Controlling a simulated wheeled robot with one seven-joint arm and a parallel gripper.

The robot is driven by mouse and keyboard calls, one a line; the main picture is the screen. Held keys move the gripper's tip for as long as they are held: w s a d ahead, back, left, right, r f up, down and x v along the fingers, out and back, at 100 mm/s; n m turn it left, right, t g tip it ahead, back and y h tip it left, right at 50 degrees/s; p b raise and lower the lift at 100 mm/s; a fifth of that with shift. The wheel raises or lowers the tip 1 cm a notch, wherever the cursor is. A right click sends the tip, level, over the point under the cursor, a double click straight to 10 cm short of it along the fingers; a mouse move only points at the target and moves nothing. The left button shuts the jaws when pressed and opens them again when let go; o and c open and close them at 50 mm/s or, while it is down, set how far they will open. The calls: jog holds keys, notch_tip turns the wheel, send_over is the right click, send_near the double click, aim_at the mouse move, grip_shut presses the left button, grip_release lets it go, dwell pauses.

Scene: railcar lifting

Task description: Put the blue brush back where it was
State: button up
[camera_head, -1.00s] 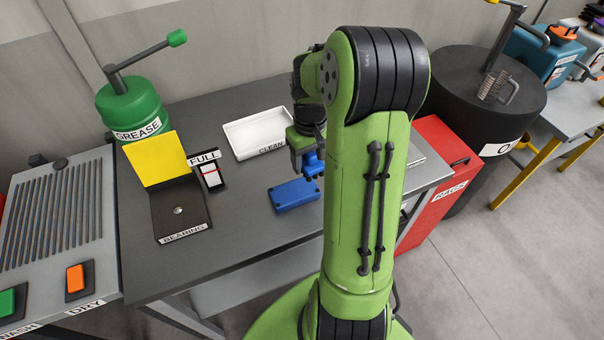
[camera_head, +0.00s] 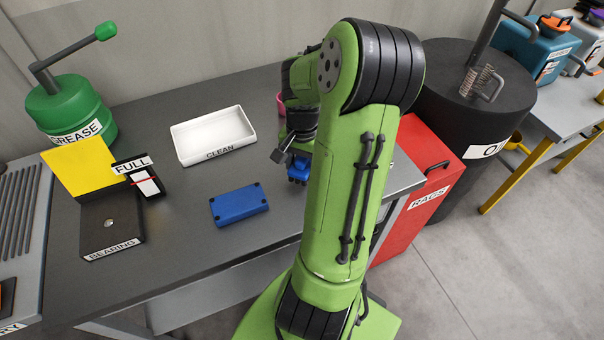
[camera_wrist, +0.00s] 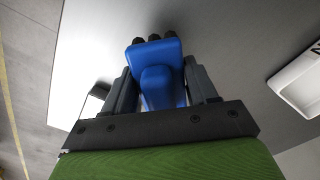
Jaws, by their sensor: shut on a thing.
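The blue brush (camera_wrist: 160,82) is between the two dark fingers of my gripper (camera_wrist: 162,88) in the wrist view, with dark bristle tufts at its far end. My gripper is shut on it. In the head view the blue brush (camera_head: 297,170) shows just left of my arm, over the right part of the grey table (camera_head: 160,235). My gripper (camera_head: 293,155) is partly hidden behind my arm there. I cannot tell whether the bristles touch the table.
A blue box (camera_head: 240,204) lies on the table left of the brush. A white CLEAN tray (camera_head: 213,148) stands behind it. The BEARING stand (camera_head: 110,222) and green grease can (camera_head: 70,112) are at left. A pink thing (camera_head: 280,103) is partly hidden behind my arm. A red RAGS bin (camera_head: 418,190) stands right.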

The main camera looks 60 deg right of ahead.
aim_at(303, 173)
jog(key=shift+f+b, duration=0.5)
jog(key=shift+f, duration=1.35)
jog(key=o, duration=1.1)
notch_tip(303, 173, up, 12)
jog(key=p, duration=0.3)
jog(key=shift+r+p, duration=0.25)
jog(key=shift+p, duration=0.1)
jog(key=a+r+n+t+h, duration=0.15)
jog(key=a+r+n, duration=0.3)
jog(key=a, duration=0.55)
jog(key=a+r+n+t+h, duration=0.15)
jog(key=a+r+n, duration=0.35)
jog(key=a, duration=0.5)
jog(key=s+a+n+t+y, duration=0.2)
jog(key=s+a+n+y, duration=0.1)
jog(key=s+a+n, duration=0.2)
jog(key=shift+a+n+t, duration=0.3)
jog(key=shift+a+n, duration=0.05)
jog(key=shift+a, duration=0.25)
